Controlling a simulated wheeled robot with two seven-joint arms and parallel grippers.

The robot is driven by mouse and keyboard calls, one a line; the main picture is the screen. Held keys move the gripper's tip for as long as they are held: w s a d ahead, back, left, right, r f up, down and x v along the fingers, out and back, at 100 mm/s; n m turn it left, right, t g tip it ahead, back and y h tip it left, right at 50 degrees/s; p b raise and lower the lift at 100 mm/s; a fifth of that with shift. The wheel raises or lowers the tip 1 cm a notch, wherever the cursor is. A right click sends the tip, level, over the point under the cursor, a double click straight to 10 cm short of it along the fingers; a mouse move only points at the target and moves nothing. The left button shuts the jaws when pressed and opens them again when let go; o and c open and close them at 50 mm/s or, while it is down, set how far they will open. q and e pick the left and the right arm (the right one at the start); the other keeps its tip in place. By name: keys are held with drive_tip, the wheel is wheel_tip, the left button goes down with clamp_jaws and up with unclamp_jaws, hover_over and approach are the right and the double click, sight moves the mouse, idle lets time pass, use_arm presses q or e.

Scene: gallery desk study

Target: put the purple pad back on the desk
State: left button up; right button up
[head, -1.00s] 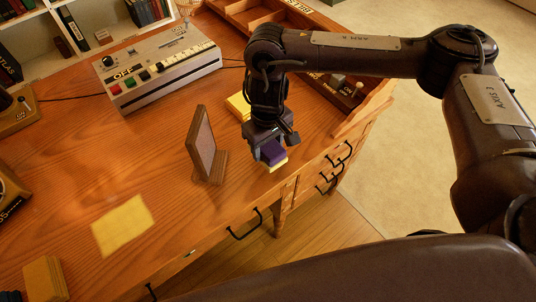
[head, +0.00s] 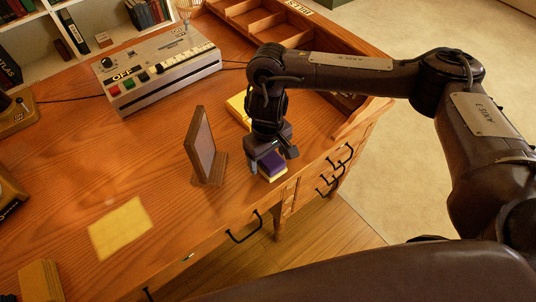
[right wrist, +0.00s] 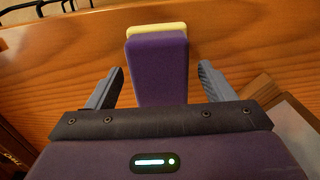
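The purple pad (head: 271,162) is near the desk's front edge, right of the upright frame, with a pale yellow layer along its lower side. In the right wrist view the purple pad (right wrist: 157,68) is between the fingers of my right gripper (right wrist: 160,85), with a clear gap on each side. My right gripper (head: 268,167) is open, pointing down around the pad. The pad appears to rest on the desk (head: 160,165), though its underside is hidden. I cannot tell whether the yellow layer is a separate pad. My left gripper is out of view.
An upright brown frame (head: 203,148) stands close left of my right gripper. Behind it is a yellow block (head: 238,108), partly hidden. A grey button machine (head: 155,72) and a wooden compartment tray (head: 262,32) are farther back. A flat yellow square (head: 120,227) lies front left.

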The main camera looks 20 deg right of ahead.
drive_tip(key=shift+r, duration=0.1)
wheel_tip(320, 180, up, 12)
drive_tip(key=p, duration=0.2)
drive_tip(key=shift+p, duration=0.3)
drive_tip(key=shift+r, duration=0.1)
idle(0.4)
